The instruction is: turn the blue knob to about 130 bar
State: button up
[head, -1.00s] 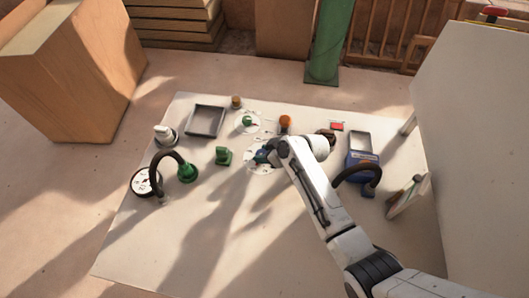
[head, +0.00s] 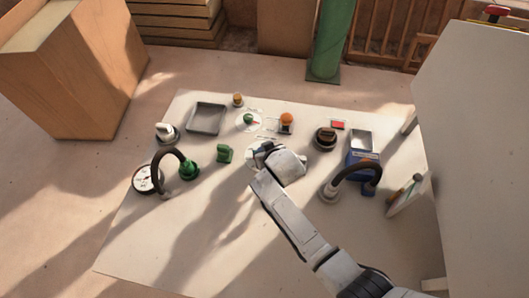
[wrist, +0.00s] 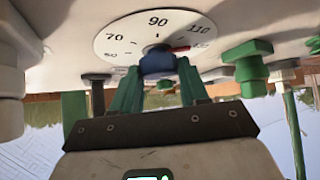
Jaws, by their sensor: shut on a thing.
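The blue knob (wrist: 157,65) sits at the centre of a white dial (wrist: 120,40) in the wrist view. My gripper's green fingers (wrist: 158,74) are shut on it from both sides. The dial reads 50, 70, 90, 110 and a further number partly covered. A red pointer sticks out to the right of the knob, past 110, towards that last number; its exact reading is unclear. In the head view my gripper (head: 262,152) is over the lower dial (head: 250,160), mostly covering it and hiding the knob.
Above that dial is another with a green knob (head: 248,119). An orange knob (head: 287,118), a black-topped round fitting (head: 325,138), a green block (head: 224,153), a grey tray (head: 206,118), a gauge (head: 147,179) and a blue box (head: 362,164) stand around. The front of the table (head: 190,250) is clear.

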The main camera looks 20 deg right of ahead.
jog(key=shift+a+f+m+h+b, duration=0.1)
jog(key=shift+f+m+h+b, duration=0.05)
jog(key=shift+m+h+b, duration=0.65)
jog(key=o, duration=1)
jog(key=shift+o, duration=0.2)
jog(key=shift+s+r, duration=0.1)
jog(key=shift+r, duration=0.1)
jog(key=v, duration=1)
jog(key=shift+s+r, duration=0.2)
jog(key=s+d+g, duration=0.1)
jog(key=s+d, duration=0.1)
jog(key=s, duration=0.2)
jog(key=s+d+f+g, duration=0.1)
jog(key=s+d, duration=0.1)
jog(key=s, duration=0.2)
jog(key=s+d+f+g, duration=0.1)
jog(key=s+d, duration=0.1)
jog(key=s, duration=0.2)
jog(key=shift+s+d+f+g, duration=0.25)
jog(key=shift+d+g, duration=0.1)
jog(key=shift+g, duration=0.05)
jog(key=s+d+g, duration=0.1)
jog(key=s+g, duration=0.1)
jog(key=s, duration=0.6)
jog(key=s+d+r+n+g+y, duration=0.1)
jog(key=s+g, duration=0.1)
jog(key=s, duration=0.6)
jog(key=shift+d+r+y, duration=0.3)
jog(key=shift+d, duration=0.05)
